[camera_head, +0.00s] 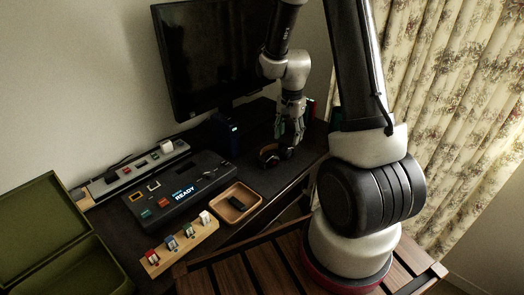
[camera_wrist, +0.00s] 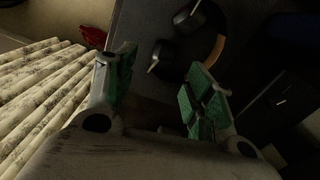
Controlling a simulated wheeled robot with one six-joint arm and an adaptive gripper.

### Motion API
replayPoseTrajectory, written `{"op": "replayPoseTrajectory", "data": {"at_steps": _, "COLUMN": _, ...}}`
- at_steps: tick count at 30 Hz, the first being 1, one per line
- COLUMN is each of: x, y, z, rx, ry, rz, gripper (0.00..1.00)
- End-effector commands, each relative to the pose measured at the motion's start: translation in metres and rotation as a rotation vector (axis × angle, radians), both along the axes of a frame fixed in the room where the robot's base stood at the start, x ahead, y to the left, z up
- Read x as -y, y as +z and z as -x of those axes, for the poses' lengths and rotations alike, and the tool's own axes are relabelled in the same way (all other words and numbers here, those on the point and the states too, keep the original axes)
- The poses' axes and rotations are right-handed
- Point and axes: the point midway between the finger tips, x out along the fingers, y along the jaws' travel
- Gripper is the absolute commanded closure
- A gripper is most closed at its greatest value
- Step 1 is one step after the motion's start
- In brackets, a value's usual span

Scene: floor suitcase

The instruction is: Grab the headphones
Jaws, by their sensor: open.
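The headphones (camera_head: 268,154) lie on the dark desk below the monitor, small and dark in the head view. In the wrist view the headphones (camera_wrist: 217,49) show a tan curved band and dark ear cups with light metal parts, near the top, partly lost in shadow. My gripper (camera_head: 291,138) points down just above and beside them, at their right in the head view. In the wrist view my gripper (camera_wrist: 162,80) has its green-padded fingers spread apart with nothing between them. The headphones lie beyond the fingertips there. I cannot tell the exact height gap.
A monitor (camera_head: 212,54) stands behind. A green open case (camera_head: 48,225) is far left. Patterned curtains (camera_head: 453,110) hang right.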

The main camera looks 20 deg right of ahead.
Motion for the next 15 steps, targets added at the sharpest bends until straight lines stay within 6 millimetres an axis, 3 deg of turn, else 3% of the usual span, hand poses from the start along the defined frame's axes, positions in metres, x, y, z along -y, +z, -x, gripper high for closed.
{"op": "replayPoseTrajectory", "data": {"at_steps": 5, "x": 0.000, "y": -0.010, "z": -0.001, "rx": 0.004, "ry": -0.050, "rz": 0.001, "gripper": 0.47}}
{"op": "replayPoseTrajectory", "data": {"at_steps": 15, "x": -0.008, "y": -0.057, "z": 0.000, "rx": 0.001, "ry": -0.046, "rz": 0.000, "gripper": 0.47}}
